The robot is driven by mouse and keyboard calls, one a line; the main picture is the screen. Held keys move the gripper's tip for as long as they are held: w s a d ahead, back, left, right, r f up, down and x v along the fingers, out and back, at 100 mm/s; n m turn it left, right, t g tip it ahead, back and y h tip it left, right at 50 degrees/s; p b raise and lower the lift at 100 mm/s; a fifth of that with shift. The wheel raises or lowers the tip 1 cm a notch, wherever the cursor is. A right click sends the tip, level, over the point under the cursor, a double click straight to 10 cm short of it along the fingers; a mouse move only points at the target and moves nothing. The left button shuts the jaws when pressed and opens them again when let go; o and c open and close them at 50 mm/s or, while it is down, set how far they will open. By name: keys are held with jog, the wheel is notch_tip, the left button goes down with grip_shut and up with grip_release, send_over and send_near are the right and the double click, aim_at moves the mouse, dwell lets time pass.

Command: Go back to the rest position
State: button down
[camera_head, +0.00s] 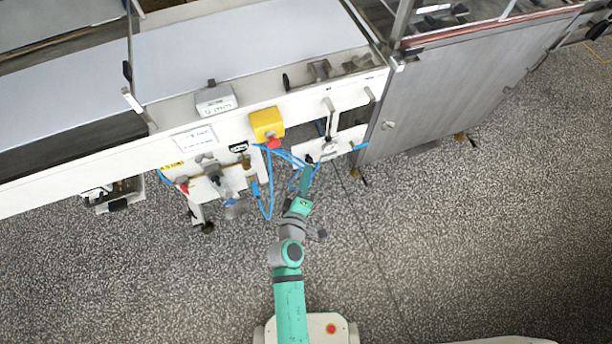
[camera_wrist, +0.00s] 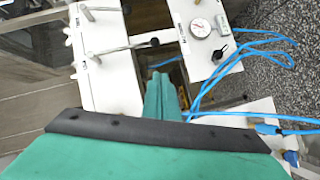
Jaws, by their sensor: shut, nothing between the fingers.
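My arm reaches up from my base at the bottom of the head view toward the machine's front. My gripper (camera_head: 308,168) is at the arm's far end, close to the white panel with blue hoses. In the wrist view my gripper (camera_wrist: 162,88) shows as green fingers together, with nothing seen between them. The fingers point at a gap between white panels, with a black-knobbed lever (camera_wrist: 130,46) just beyond them. I cannot tell whether the fingertips touch anything.
Blue hoses (camera_wrist: 215,85) loop right beside the gripper. A pressure gauge (camera_wrist: 201,28) sits on the white panel. A yellow box with a red button (camera_head: 267,125) is on the machine front, left of the gripper. Speckled floor (camera_head: 450,240) is clear to the right.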

jog(key=shift+s, duration=0.2)
jog(key=shift+w+a, duration=0.1)
jog(key=s+a+m+y, duration=0.3)
jog(key=s+m, duration=0.1)
jog(key=s, duration=1.1)
jog(key=s+d+r+m, duration=0.1)
jog(key=s+r+m, duration=0.6)
jog(key=s+r, duration=0.3)
jog(key=s, duration=0.4)
jog(key=shift+d+r+m+y, duration=0.3)
jog(key=shift+r+y, duration=0.05)
jog(key=shift+y, duration=0.05)
